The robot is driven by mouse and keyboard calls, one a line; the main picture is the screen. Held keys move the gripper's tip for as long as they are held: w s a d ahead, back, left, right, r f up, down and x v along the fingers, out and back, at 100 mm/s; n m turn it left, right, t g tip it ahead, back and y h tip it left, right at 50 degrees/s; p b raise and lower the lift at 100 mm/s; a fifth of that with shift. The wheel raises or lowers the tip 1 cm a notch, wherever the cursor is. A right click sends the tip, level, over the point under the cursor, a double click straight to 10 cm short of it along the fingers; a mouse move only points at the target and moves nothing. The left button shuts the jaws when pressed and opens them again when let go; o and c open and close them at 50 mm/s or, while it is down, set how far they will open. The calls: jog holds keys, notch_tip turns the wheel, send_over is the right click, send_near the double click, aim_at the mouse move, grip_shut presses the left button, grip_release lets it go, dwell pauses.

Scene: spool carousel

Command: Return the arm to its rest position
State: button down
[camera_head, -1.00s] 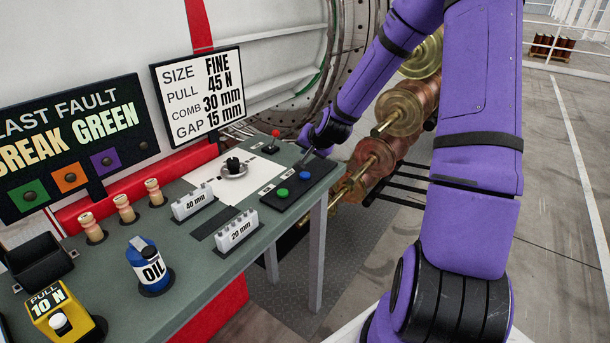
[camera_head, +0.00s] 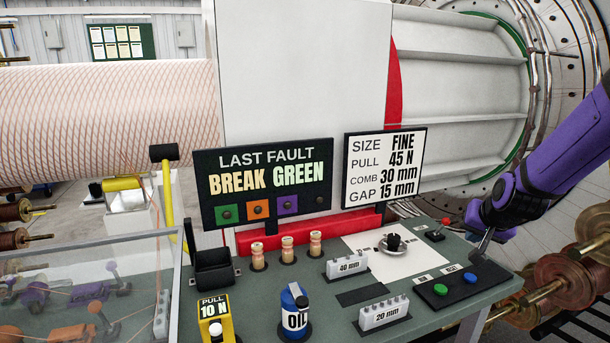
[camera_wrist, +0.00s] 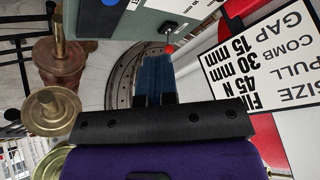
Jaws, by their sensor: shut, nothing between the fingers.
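My gripper (camera_head: 482,246) is at the right end of the green bench, just above the dark button panel (camera_head: 462,287) with its green and blue buttons. The purple arm reaches in from the right edge of the head view. In the wrist view my gripper (camera_wrist: 155,65) shows its two fingers shut together with nothing between them. A red-tipped lever (camera_wrist: 170,49) shows just beyond the fingertips there. In the head view the red-knobbed lever (camera_head: 446,222) stands left of the gripper. Most of the arm is out of the head view.
The bench (camera_head: 265,292) carries an oil can (camera_head: 295,312), a black bin (camera_head: 213,270), wooden pegs and comb blocks. Two signs (camera_head: 385,168) stand behind it. Brass and copper spools (camera_head: 560,275) lie right of the bench, close to the arm. A clear-walled case (camera_head: 85,285) is at left.

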jog(key=s+a+r+n+g, duration=0.1)
jog(key=s+a+r+n, duration=0.1)
jog(key=s+a+r, duration=0.35)
jog(key=s+a+r+n, duration=0.1)
jog(key=s+a+r, duration=0.1)
jog(key=s+r, duration=0.5)
jog(key=s+r+n, duration=0.1)
jog(key=s+r, duration=0.1)
jog(key=s, duration=0.6)
jog(key=s+a+r+n+g, duration=0.1)
jog(key=s+r, duration=0.1)
jog(key=s, duration=0.6)
jog(key=shift+s, duration=0.1)
